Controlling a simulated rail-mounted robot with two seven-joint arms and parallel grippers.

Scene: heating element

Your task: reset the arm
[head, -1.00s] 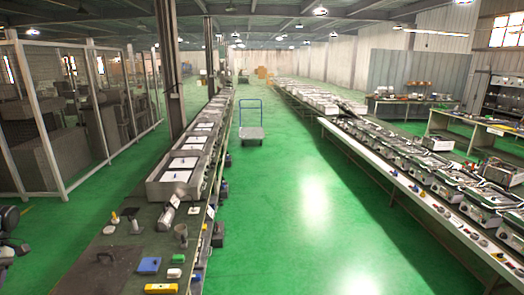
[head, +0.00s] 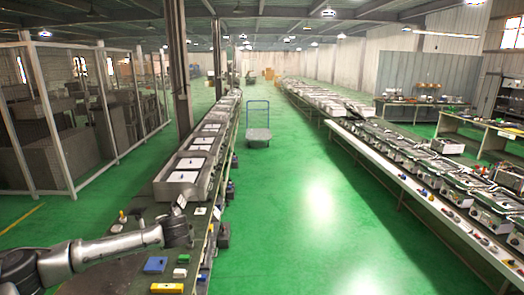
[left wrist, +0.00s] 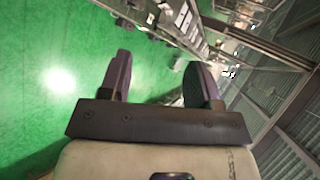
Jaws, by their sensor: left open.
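My left arm comes in from the lower left of the head view and reaches over the left workbench (head: 110,284). My left gripper (head: 186,231) is at its end, near the bench's right edge. In the left wrist view the left gripper (left wrist: 162,82) has its two fingers well apart, with nothing between them. Past the fingers, green floor and a tilted line of benches show. My right gripper is in neither view.
A blue box (head: 155,265), a green piece (head: 183,258) and a yellow piece (head: 167,288) lie on the left bench. White trays (head: 183,176) line it further back. A blue-handled cart (head: 258,135) stands in the aisle. The green floor (head: 280,215) is clear. A long bench (head: 400,181) runs along the right.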

